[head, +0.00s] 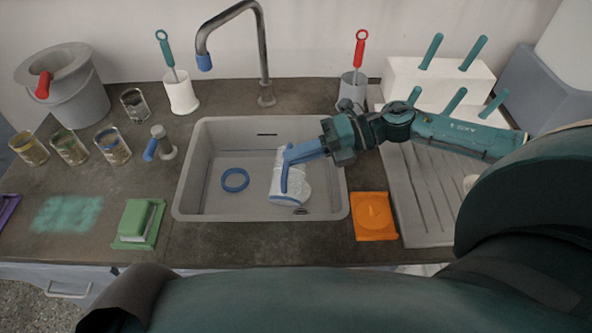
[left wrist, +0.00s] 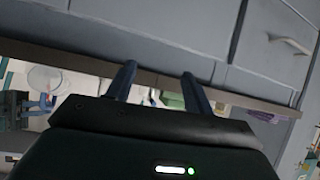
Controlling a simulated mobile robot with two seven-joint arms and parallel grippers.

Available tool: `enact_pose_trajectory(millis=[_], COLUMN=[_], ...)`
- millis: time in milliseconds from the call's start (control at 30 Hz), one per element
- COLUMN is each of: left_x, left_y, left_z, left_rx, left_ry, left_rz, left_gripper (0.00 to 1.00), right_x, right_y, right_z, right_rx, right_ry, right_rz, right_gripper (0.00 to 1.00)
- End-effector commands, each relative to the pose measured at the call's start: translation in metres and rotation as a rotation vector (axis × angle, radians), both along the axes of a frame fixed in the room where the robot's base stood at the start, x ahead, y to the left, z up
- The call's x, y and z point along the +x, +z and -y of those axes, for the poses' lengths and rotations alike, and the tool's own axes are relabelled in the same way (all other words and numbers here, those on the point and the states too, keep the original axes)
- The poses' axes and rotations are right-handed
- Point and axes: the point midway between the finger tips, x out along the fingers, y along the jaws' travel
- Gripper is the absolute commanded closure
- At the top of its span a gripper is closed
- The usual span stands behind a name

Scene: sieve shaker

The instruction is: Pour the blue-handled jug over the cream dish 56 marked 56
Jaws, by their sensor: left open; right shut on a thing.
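The white jug (head: 280,192) with the blue handle (head: 284,177) is tilted over the basin of the grey sink. My right gripper (head: 318,147) is shut on the handle, right of the jug. I see no stream from the jug. I cannot make out a cream dish marked 56. A small cream edge (head: 469,183) shows beside my right arm, mostly hidden, and I cannot tell what it is. My left gripper (left wrist: 158,82) is open and empty in the left wrist view, facing grey cabinet fronts.
A blue ring (head: 235,180) lies in the sink (head: 182,190) left of the jug. The tap (head: 263,60) stands behind. Several glasses (head: 112,147) and a green box (head: 137,220) are on the left. An orange dish (head: 374,215) and a drainboard (head: 425,200) are on the right.

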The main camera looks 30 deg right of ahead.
Motion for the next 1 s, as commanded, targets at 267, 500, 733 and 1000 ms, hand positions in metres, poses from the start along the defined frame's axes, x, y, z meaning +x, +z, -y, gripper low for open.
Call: enact_pose_trajectory(millis=[267,500,733,1000], left_x=[0.0,0.001,0.002,0.002], left_y=[-0.005,-0.008,-0.008,-0.014], left_z=[0.001,0.002,0.004,0.005], left_rx=[-0.003,-0.014,-0.03,-0.041], left_ry=[-0.003,-0.003,-0.001,-0.001], left_rz=[0.003,0.007,0.018,0.02], left_gripper=[0.48,0.48,0.48,0.48], right_x=[0.003,0.007,0.012,0.016], right_y=[-0.004,-0.01,-0.015,-0.023], right_z=[0.002,0.005,0.008,0.011], right_rx=[0.016,0.029,0.043,0.059], right_ry=[0.001,0.001,0.0,0.0], right_rz=[-0.019,-0.039,-0.057,-0.079], right_gripper=[1.0,1.0,1.0,1.0])
